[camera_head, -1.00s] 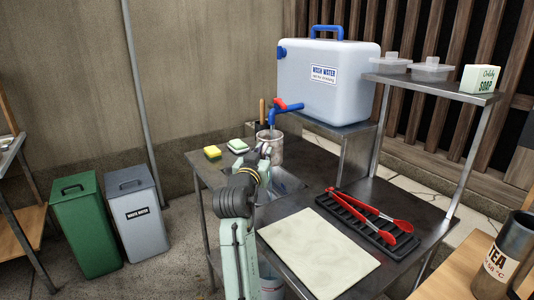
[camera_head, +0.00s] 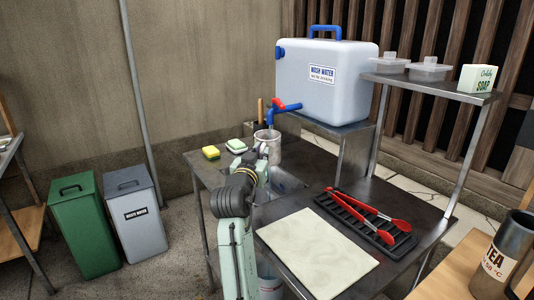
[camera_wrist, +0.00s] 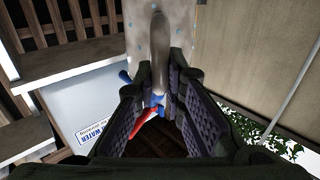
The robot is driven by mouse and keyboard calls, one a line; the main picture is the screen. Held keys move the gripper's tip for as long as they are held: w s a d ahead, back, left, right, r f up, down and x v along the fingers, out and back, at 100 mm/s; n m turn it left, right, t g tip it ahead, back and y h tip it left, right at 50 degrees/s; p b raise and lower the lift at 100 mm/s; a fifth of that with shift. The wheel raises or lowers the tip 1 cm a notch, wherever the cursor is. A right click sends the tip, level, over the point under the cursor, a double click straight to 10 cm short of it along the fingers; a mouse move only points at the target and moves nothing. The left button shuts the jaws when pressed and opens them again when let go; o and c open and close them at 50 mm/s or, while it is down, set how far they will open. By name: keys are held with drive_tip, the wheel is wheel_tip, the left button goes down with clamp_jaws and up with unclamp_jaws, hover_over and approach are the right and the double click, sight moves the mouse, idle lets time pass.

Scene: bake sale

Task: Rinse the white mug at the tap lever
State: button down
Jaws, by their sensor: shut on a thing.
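The white mug (camera_head: 270,148), pale and speckled, is under the blue tap (camera_head: 270,117) of the wash water container, above the back of the sink. My gripper (camera_head: 262,152) is shut on its handle. In the wrist view the handle (camera_wrist: 160,45) runs between the fingers of my gripper (camera_wrist: 158,85), with the mug wall (camera_wrist: 135,40) behind it and small blue spots on that wall. The red tap lever (camera_head: 291,106) is above the mug; it also shows in the wrist view (camera_wrist: 143,122) beyond the fingers. No clear water stream shows.
The wash water container (camera_head: 325,90) stands on a raised shelf behind. A dark rack (camera_head: 350,215) with red tongs (camera_head: 370,210) and a pale board (camera_head: 318,252) lie at the front right. The sink basin (camera_head: 288,183) is below my arm.

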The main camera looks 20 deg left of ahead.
drive_tip(key=shift+d, duration=0.15)
drive_tip(key=shift+d, duration=0.5)
drive_tip(key=s+d, duration=0.1)
drive_tip(key=s, duration=0.6)
drive_tip(key=shift+s, duration=0.4)
idle(1.3)
drive_tip(key=s+r+p, duration=0.3)
drive_tip(key=s+r, duration=0.1)
drive_tip(key=s, duration=0.1)
drive_tip(key=shift+d+p, duration=0.3)
